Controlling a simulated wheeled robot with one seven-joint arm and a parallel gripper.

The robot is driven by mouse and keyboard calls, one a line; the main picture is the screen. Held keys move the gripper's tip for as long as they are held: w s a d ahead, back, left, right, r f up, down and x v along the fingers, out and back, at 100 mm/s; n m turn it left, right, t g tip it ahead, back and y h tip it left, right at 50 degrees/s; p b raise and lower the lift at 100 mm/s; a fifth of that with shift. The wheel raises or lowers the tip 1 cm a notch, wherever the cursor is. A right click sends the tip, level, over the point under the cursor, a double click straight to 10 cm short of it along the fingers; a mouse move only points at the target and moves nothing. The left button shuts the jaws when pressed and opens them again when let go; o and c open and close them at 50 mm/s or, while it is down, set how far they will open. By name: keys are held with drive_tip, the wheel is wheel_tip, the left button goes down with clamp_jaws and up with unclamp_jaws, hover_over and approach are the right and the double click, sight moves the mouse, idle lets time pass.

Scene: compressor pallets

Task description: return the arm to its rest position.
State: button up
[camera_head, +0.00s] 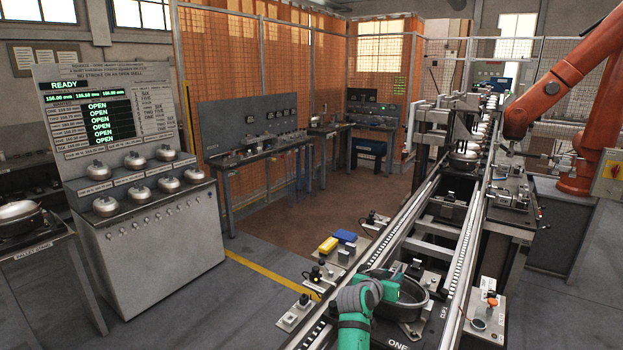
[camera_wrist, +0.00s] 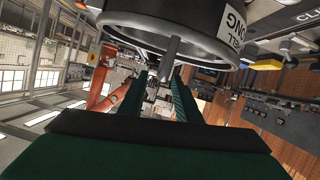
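My arm shows in the head view as a green and grey link reaching in from the bottom. My gripper (camera_head: 397,277) is at the near end of the conveyor, beside an open dark metal shell (camera_head: 412,308). In the wrist view my gripper (camera_wrist: 163,82) has two green fingers with a gap between them, through which the background shows.
The conveyor (camera_head: 462,262) runs away from me, with stations along it. An orange robot arm (camera_head: 563,70) stands at right. A grey test bench (camera_head: 155,250) carrying several domed shells is at left. A yellow block (camera_head: 328,245) sits left of the conveyor. The floor between is clear.

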sight(395, 274)
drive_tip(key=v, duration=0.7)
drive_tip(key=x, duration=1)
drive_tip(key=shift+w+d, duration=0.15)
drive_tip(key=shift+d, duration=0.1)
wheel_tip(395, 274, up, 3)
drive_tip(key=shift+a+f, duration=0.1)
drive_tip(key=shift+f, duration=0.15)
drive_tip(key=shift+r, duration=0.6)
drive_tip(key=shift+f, duration=0.1)
